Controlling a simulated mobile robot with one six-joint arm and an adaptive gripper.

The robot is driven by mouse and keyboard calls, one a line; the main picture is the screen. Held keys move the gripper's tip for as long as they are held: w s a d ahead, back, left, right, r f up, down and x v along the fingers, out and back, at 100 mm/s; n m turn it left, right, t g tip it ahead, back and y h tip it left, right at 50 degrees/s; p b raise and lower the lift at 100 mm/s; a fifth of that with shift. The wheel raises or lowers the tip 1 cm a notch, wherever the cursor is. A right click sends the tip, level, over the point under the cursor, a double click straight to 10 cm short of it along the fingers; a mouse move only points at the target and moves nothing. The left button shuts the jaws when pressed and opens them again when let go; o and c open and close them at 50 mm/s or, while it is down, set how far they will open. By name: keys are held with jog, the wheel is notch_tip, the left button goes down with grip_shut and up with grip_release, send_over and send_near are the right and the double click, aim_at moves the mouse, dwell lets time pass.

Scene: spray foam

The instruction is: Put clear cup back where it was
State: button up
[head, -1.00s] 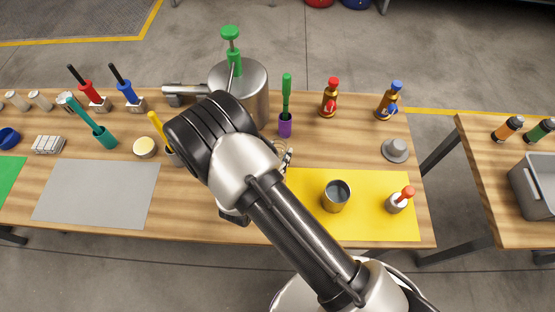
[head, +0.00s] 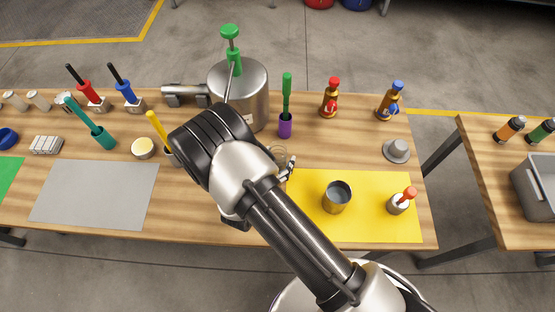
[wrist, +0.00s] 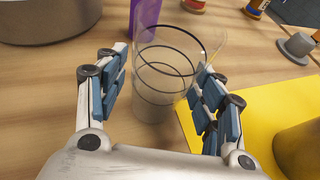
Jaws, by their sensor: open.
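The clear cup (wrist: 165,75) stands upright on the wooden table in the wrist view, with dark rings around its see-through wall. It is between the open fingers of my gripper (wrist: 160,95), nearer the right finger; I cannot tell whether that finger touches it. In the head view the clear cup (head: 278,155) shows only in part beside my arm, left of the yellow mat's upper left corner. My arm hides most of my gripper (head: 288,170) there.
A purple holder (head: 285,125) with a green tool stands just behind the cup. A large metal pot (head: 256,98) is behind my arm. The yellow mat (head: 375,225) carries a metal cup (head: 336,197) and a red-topped bottle (head: 401,201). A grey mat (head: 95,195) lies left.

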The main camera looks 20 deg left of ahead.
jog(key=shift+r, duration=0.15)
jog(key=shift+s+r, duration=0.2)
jog(key=p+v, duration=0.2)
jog(key=v, duration=0.9)
jog(key=shift+s, duration=0.3)
jog(key=shift+a, duration=0.1)
